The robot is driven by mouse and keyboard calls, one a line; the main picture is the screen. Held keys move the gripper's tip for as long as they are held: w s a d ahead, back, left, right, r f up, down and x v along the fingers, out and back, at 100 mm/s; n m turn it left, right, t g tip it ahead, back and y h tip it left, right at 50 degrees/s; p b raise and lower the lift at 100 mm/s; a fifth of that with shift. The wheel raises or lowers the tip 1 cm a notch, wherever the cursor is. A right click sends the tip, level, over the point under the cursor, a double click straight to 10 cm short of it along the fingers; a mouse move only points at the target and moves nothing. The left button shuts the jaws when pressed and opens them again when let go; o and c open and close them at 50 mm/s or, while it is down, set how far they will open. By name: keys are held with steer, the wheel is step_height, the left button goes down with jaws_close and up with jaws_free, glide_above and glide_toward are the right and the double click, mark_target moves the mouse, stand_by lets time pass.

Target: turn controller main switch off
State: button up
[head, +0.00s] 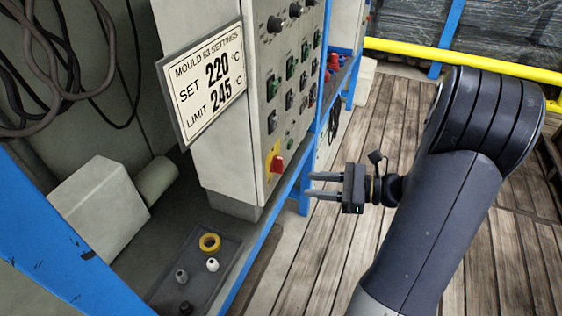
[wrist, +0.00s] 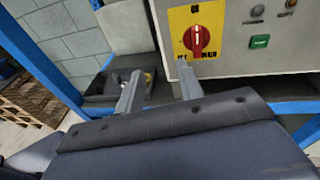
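The controller main switch is a red rotary knob (head: 277,164) on a yellow plate, low on the front of the grey controller cabinet (head: 237,165). In the wrist view the knob (wrist: 196,40) is at the top, right of centre, and its grip bar stands roughly upright. The small lettering around it is too blurred to read surely. My gripper (head: 311,184) is in front of the panel, to the right of the knob and slightly lower in the head view. In the wrist view its two fingers (wrist: 160,70) are apart with nothing between them, short of the knob.
A settings sign (head: 205,85) reads set 220 °C, limit 245 °C. Green and black buttons fill the panel above the switch; a green button (wrist: 260,41) is right of it. A blue frame rail (head: 268,232) runs below. A dark tray (head: 222,270) holds a yellow ring and small knobs.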

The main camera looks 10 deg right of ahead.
mark_target(283, 161)
steer(key=w+d+m+t, duration=0.3)
steer(key=d, duration=0.1)
steer(key=b+x, duration=0.1)
steer(key=x, duration=0.9)
steer(key=shift+w+a, duration=0.15)
steer(key=shift+a, duration=0.2)
jaws_close()
